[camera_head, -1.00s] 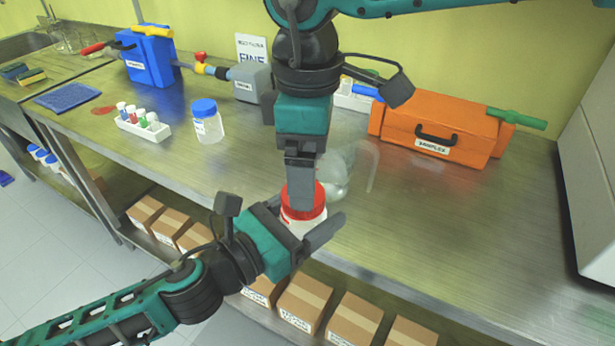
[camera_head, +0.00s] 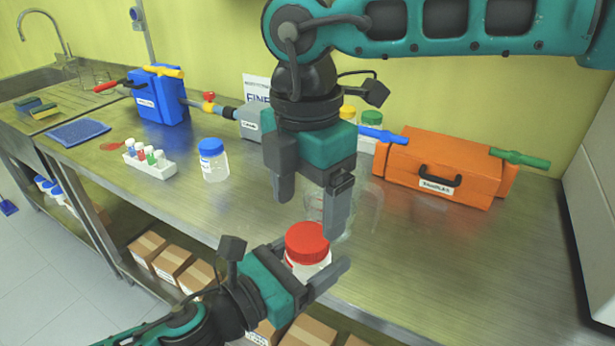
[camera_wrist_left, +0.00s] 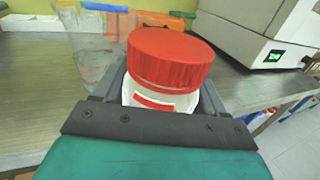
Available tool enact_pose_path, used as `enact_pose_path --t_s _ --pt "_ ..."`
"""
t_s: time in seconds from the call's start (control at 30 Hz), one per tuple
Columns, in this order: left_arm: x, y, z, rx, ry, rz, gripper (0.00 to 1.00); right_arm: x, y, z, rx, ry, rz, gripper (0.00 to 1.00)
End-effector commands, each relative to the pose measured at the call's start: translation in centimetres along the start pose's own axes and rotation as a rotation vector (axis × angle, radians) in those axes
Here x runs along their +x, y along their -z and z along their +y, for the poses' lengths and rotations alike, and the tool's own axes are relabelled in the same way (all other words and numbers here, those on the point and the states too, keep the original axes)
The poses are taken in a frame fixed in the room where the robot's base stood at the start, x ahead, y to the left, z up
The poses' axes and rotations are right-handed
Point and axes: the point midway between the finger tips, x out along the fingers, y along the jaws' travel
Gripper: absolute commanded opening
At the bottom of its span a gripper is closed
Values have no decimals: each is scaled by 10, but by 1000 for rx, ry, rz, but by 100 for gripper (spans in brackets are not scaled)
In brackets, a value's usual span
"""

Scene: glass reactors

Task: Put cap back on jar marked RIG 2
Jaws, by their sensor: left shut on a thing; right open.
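My left gripper (camera_head: 308,258) is shut around a white jar (camera_head: 312,269), which it holds near the bench's front edge. A ribbed red cap (camera_head: 307,242) sits on the jar's mouth. In the left wrist view the red cap (camera_wrist_left: 169,57) covers the top of the jar (camera_wrist_left: 160,97) and looks roughly in line with it. A white label with a red band shows there, but no marking is readable. My right gripper (camera_head: 309,217) is open and empty just above the cap, fingers pointing down and spread apart.
Clear glassware (camera_head: 345,205) stands just behind the jar. An orange case (camera_head: 440,170) is at the right, and a blue-capped jar (camera_head: 214,160) and a vial rack (camera_head: 149,160) are at the left. The bench's right front is clear. Cardboard boxes (camera_head: 172,262) lie on the shelf below.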

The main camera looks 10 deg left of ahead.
Motion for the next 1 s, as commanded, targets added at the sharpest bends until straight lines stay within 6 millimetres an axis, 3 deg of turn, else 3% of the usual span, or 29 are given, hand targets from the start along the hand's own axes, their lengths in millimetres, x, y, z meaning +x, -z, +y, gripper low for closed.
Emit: enact_pose_path --t_s 1.0 --pt "0 0 0 0 0 -1 0 -19 1 3 -2006 -3 -3 82"
